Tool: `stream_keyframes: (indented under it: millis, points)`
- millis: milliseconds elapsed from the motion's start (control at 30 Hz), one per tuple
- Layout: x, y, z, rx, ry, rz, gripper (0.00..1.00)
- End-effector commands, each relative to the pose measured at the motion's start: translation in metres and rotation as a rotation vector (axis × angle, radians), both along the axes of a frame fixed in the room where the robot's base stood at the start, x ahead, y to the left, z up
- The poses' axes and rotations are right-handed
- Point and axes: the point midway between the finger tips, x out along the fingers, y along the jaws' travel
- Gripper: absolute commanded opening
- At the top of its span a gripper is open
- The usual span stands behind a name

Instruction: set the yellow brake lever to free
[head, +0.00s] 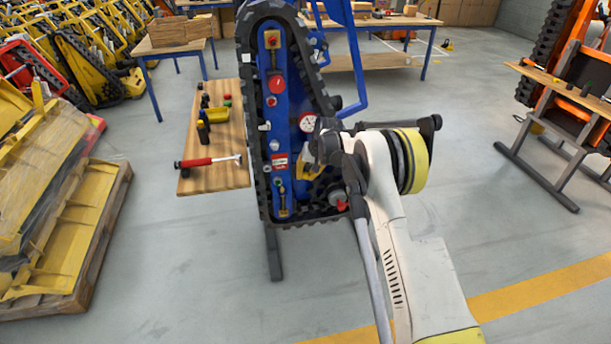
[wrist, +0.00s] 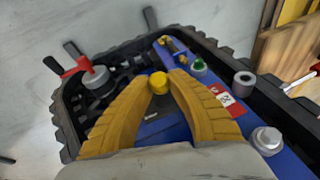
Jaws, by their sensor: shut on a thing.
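The blue tracked carrier (head: 295,85) stands upright, its control panel facing me. My gripper (head: 307,165) is at the lower right of this panel. In the wrist view, my gripper's yellow fingers (wrist: 160,88) are closed around a round yellow knob (wrist: 159,82), which looks like the end of the yellow brake lever. The rest of the lever is hidden by the fingers, and its angle and any free mark cannot be read.
A red-handled part (wrist: 76,67) on a grey hub is left of the fingers. A green button (wrist: 199,65) and a silver knob (wrist: 266,140) are to the right. A wooden table (head: 215,180) holds a red-handled hammer (head: 205,161). Open floor lies below the carrier.

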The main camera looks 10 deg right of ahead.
Motion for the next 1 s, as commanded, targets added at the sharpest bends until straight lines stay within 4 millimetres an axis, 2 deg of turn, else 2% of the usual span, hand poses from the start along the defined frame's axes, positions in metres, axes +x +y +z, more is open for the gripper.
stream_keyframes:
  millis: [33, 100, 467, 567, 800, 1000]
  points:
    - [0.001, 0.001, 0.001, 0.001, -0.004, 0.001, 0.3]
    - [0.001, 0.001, 0.001, 0.001, -0.003, 0.001, 0.45]
    - [-0.001, -0.001, 0.005, 0.001, -0.001, 0.0, 0.45]
    - [-0.006, -0.003, 0.018, 0.001, -0.001, 0.0, 0.45]
    - [-0.024, -0.014, 0.067, 0.001, -0.002, 0.0, 0.45]
    - [-0.035, -0.021, 0.099, 0.0, -0.002, 0.001, 0.45]
